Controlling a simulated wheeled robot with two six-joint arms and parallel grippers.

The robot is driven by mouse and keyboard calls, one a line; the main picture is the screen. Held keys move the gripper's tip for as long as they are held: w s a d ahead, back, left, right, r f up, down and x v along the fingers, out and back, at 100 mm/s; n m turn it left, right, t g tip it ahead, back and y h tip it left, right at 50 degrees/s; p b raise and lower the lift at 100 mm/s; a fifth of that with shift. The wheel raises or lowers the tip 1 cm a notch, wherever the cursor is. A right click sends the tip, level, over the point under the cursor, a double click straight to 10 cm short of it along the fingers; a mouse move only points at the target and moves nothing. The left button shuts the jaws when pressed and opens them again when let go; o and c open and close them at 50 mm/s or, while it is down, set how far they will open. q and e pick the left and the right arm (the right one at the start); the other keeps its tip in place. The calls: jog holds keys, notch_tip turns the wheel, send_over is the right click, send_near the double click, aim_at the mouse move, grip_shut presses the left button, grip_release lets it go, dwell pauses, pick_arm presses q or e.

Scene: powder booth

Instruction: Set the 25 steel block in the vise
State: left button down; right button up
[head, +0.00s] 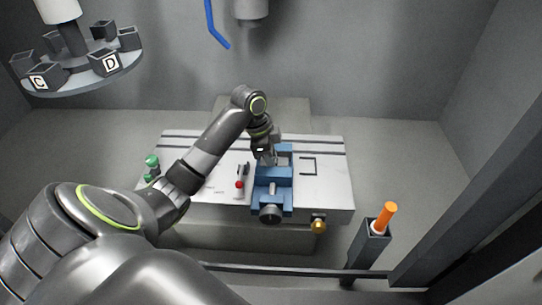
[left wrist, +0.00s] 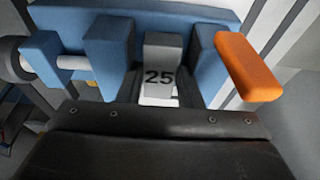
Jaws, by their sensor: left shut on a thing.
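The steel block marked 25 (left wrist: 160,76) is grey and shows in the left wrist view between two blue jaws of the vise (left wrist: 108,55). My left gripper (left wrist: 158,98) is shut on it, with dark fingers at its sides. In the head view, my left gripper (head: 266,156) reaches down over the far part of the blue vise (head: 273,183) on the table. The gripper largely hides the block there. Whether the block rests on the vise floor cannot be told. My right gripper is not in view.
An orange bar (left wrist: 248,68) sits beside the right jaw in the wrist view. An orange-handled item (head: 386,217) stands in a holder at right. A carousel (head: 90,75) holds lettered boxes.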

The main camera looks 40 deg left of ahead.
pick_arm(q)
jog(key=shift+f, duration=0.1)
jog(key=c, duration=1)
grip_release()
jog(key=shift+s+f, duration=0.1)
jog(key=shift+r, duration=0.3)
jog(key=shift+o, duration=0.4)
jog(key=v, duration=0.3)
jog(key=b+v, duration=0.1)
jog(key=v, duration=0.1)
jog(key=shift+w+a, duration=0.1)
jog(key=shift+w, duration=0.3)
jog(key=p+v, duration=0.2)
jog(key=v, duration=1)
jog(key=shift+s+r+p, duration=0.2)
jog(key=shift+s+p, duration=0.2)
jog(key=shift+s, duration=0.05)
jog(key=shift+w+f, duration=0.1)
